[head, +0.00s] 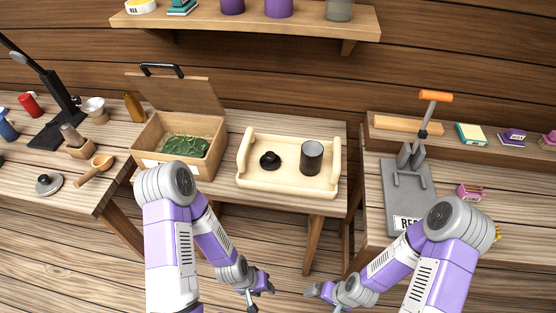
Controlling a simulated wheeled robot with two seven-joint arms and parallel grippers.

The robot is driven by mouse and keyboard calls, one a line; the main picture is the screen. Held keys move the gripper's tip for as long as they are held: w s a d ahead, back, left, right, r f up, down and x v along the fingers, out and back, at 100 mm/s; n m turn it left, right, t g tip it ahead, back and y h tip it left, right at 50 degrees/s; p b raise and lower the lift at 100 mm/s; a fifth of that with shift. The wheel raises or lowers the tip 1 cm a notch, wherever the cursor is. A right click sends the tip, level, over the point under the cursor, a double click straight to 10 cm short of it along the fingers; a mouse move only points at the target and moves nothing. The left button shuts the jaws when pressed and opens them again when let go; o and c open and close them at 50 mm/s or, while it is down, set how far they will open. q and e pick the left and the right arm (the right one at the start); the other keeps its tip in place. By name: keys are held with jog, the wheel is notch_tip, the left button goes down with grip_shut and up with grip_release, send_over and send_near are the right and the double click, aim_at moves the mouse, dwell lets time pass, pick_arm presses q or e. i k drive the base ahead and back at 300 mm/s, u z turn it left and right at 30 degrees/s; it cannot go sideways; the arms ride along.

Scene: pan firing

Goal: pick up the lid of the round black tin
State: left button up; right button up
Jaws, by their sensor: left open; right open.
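A dark, upright round tin (312,158) stands on the right part of a pale wooden tray (288,190). It looks black-brown with a grey top, and I cannot tell whether that top is a lid or an open mouth. A small round black piece with a knob (270,161) lies on the tray to the left of the tin, apart from it; it looks like a lid. My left gripper (262,288) and my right gripper (317,291) are both open and empty. Both are in front of the table, well away from the tray.
A hinged wooden box (154,141) with green contents stands open left of the tray. A grey lever press (409,188) is on the right table. A grey lid with a black knob (48,184) and a wooden scoop (96,170) lie far left. A shelf (300,22) hangs above.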

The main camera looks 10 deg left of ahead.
aim_at(270, 161)
jog(key=k, duration=0.5)
jog(key=u, duration=1.45)
jog(key=i, duration=1.05)
jog(key=z, duration=2.5)
